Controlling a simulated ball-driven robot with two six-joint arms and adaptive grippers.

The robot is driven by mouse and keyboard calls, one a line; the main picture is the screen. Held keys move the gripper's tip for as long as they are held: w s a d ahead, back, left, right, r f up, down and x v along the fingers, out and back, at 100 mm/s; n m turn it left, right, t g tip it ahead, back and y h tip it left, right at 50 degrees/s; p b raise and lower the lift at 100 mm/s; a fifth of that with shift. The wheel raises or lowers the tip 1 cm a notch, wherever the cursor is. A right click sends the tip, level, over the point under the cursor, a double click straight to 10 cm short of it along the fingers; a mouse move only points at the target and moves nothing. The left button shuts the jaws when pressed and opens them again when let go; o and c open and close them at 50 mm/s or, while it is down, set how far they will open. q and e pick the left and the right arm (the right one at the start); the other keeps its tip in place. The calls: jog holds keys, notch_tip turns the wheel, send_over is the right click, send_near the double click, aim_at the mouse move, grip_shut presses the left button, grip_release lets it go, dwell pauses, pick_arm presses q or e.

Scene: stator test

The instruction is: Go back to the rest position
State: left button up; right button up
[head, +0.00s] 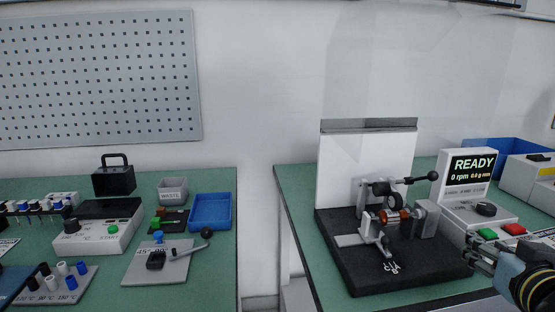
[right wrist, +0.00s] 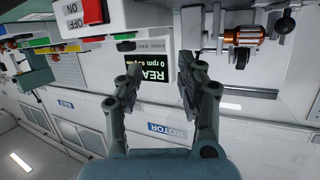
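My right gripper (head: 484,254) shows at the right edge of the head view, in front of the balancing machine's control box. In the right wrist view its two fingers (right wrist: 158,82) are spread apart with nothing between them. My left gripper is in neither view. The test machine (head: 395,240) stands on a black base on the right table, with a copper-coloured rotor (head: 390,216) lying across its supports. The rotor also shows in the right wrist view (right wrist: 247,33). The display (head: 472,166) reads READY, 0 rpm. My right gripper is apart from the machine and the rotor.
The control box has green (head: 487,233) and red (head: 514,229) buttons close to my right gripper. A blue bin (head: 490,148) stands behind. The left table holds a heater box (head: 98,235), a waste bin (head: 172,190), a blue tray (head: 210,212) and a bending plate (head: 150,265). A gap separates the tables.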

jog(key=s+a+f+n+g+y, duration=0.1)
jog(key=s+a+f+n+g, duration=0.15)
jog(key=s, duration=0.55)
jog(key=s+a+f+n+g+y, duration=0.15)
jog(key=s+a+g, duration=0.25)
jog(key=s, duration=0.4)
jog(key=s+a+f+n+g+y, duration=0.1)
jog(key=s+a+f+g+y, duration=0.2)
jog(key=s, duration=0.4)
notch_tip(320, 180, down, 25)
jog(key=s+d+g+h, duration=0.2)
jog(key=s+f+g, duration=0.1)
jog(key=s+f, duration=1.6)
jog(key=s, duration=0.1)
jog(key=shift+s+d+g, duration=0.2)
jog(key=shift+d+g, duration=0.15)
jog(key=shift+d, duration=0.05)
jog(key=shift+y, duration=0.25)
